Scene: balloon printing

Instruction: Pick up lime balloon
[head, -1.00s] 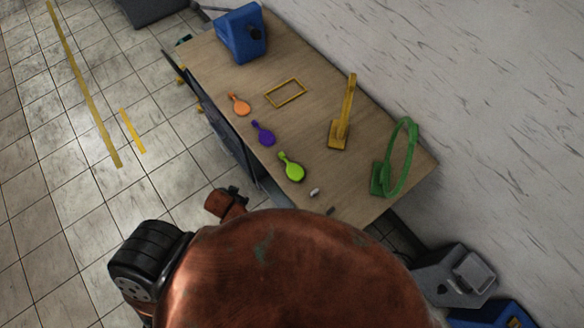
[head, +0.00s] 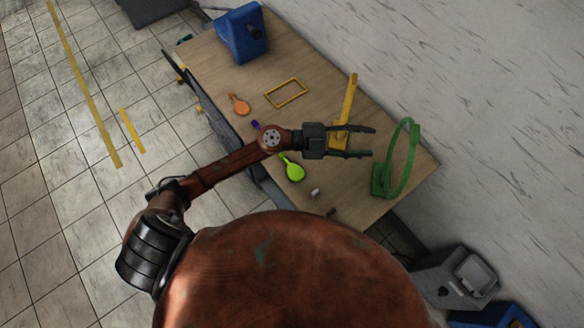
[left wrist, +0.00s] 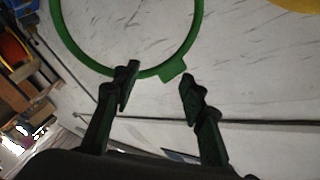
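The lime balloon (head: 293,170) lies flat on the wooden table (head: 345,187), near its front edge. My left gripper (head: 370,142) is open and empty above the table, to the right of the lime balloon and higher in the picture. My left forearm passes close beside the balloon's neck in the head view. In the left wrist view, the two fingers of my left gripper (left wrist: 157,82) are spread with nothing between them. My right gripper is not in view.
A green ring stand (head: 411,157) is just right of the left gripper. A yellow stand (head: 348,100) is behind it. An orange balloon (head: 240,105), a mostly hidden purple balloon (head: 256,125), a yellow frame (head: 286,93) and a blue device (head: 239,33) are farther back.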

